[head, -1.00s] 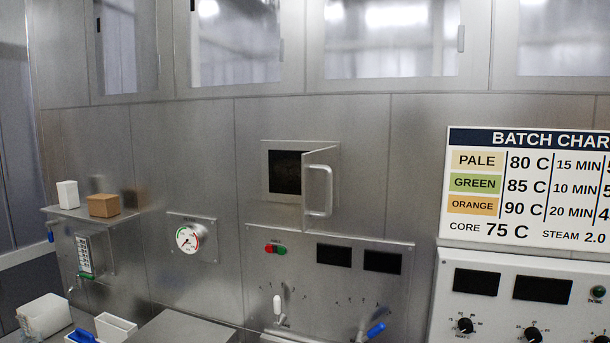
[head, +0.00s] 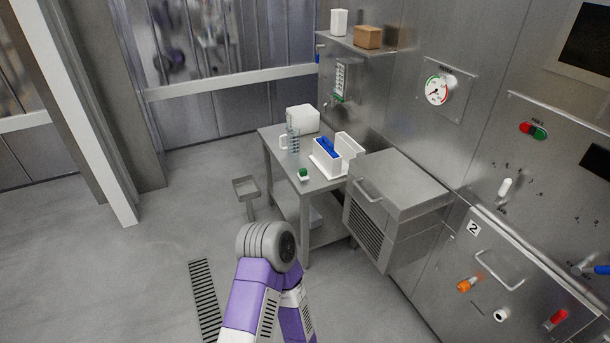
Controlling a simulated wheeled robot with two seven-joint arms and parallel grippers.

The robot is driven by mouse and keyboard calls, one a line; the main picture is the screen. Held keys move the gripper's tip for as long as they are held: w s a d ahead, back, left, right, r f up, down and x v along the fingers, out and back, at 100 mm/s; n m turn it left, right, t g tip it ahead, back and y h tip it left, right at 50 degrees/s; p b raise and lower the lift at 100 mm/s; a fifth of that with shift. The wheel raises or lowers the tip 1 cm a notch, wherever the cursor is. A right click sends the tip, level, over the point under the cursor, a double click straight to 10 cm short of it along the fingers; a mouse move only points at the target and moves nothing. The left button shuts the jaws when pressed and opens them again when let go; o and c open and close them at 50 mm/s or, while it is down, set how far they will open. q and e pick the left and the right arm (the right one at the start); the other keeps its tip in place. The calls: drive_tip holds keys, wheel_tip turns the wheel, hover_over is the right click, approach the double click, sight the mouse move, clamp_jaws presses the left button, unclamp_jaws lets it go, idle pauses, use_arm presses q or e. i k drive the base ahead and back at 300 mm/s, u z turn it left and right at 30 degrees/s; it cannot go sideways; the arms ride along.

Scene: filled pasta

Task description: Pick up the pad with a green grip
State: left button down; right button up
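A small white pad with a green grip (head: 303,175) lies near the front edge of a steel side table (head: 270,150) in the head view. It stands apart from the white box with blue items to its right. One of my arms, purple and white, rises from the bottom of the view, with its grey joint in front of and below the table. Neither gripper is in view, so I cannot see whether they are open or shut.
The table also holds a clear measuring jug (head: 291,141), a white block (head: 303,119) and an open white box (head: 326,160) with blue items. A steel cabinet (head: 400,185) adjoins its right. A small tray stand (head: 246,187) stands left. Floor at left is open.

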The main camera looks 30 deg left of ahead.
sight(303, 175)
drive_tip(key=u, duration=0.25)
drive_tip(key=k, duration=0.3)
drive_tip(key=u, duration=1)
drive_tip(key=k, duration=1.05)
drive_tip(key=u, duration=0.95)
drive_tip(key=i, duration=1.65)
drive_tip(key=z, duration=0.35)
drive_tip(key=i, duration=1.95)
drive_tip(key=z, duration=1.85)
drive_tip(key=i, duration=0.95)
drive_tip(key=z, duration=0.95)
drive_tip(key=i, duration=0.6)
drive_tip(key=z, duration=0.05)
